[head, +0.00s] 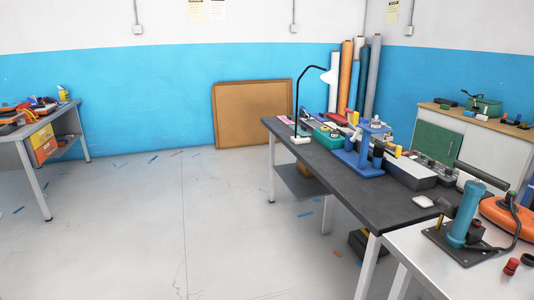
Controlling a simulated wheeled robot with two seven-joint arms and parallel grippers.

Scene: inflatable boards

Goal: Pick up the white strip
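I cannot make out a white strip for certain in the head view. A small flat white piece (423,202) lies near the front right edge of the dark workbench (345,197); its exact shape is too small to tell. Neither of my grippers is in view.
The workbench carries a black lamp with a white shade (329,76), a blue stand (362,158) and many tools. A pale table with a blue pump (462,218) stands at the front right. Another table (42,135) stands left. The floor between is mostly clear, with small scraps.

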